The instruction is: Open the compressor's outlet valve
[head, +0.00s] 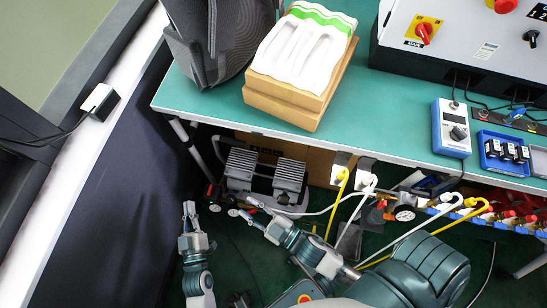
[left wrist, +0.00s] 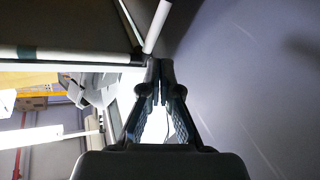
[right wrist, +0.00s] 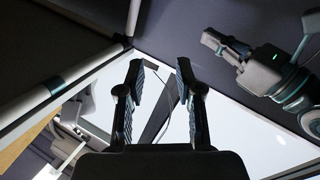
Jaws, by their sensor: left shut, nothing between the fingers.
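The compressor (head: 265,178) with its ribbed grey cylinders stands on the floor under the green table. Small gauges and a red part (head: 210,191) show at its left front; I cannot make out the outlet valve or its position. My left gripper (head: 189,207) is shut and empty, pointing up the picture, left of the gauges and apart from them. In the left wrist view its fingertips (left wrist: 158,66) are together. My right gripper (head: 247,206) is in front of the compressor, pointing up and left. In the right wrist view its fingers (right wrist: 158,68) are apart with nothing between them.
The green table (head: 390,110) overhangs the compressor; its leg and frame stand close by. Yellow and white hoses (head: 338,200) and another gauge (head: 404,213) lie to the right. A dark panel (head: 120,190) bounds the left side. My left gripper also shows in the right wrist view (right wrist: 212,42).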

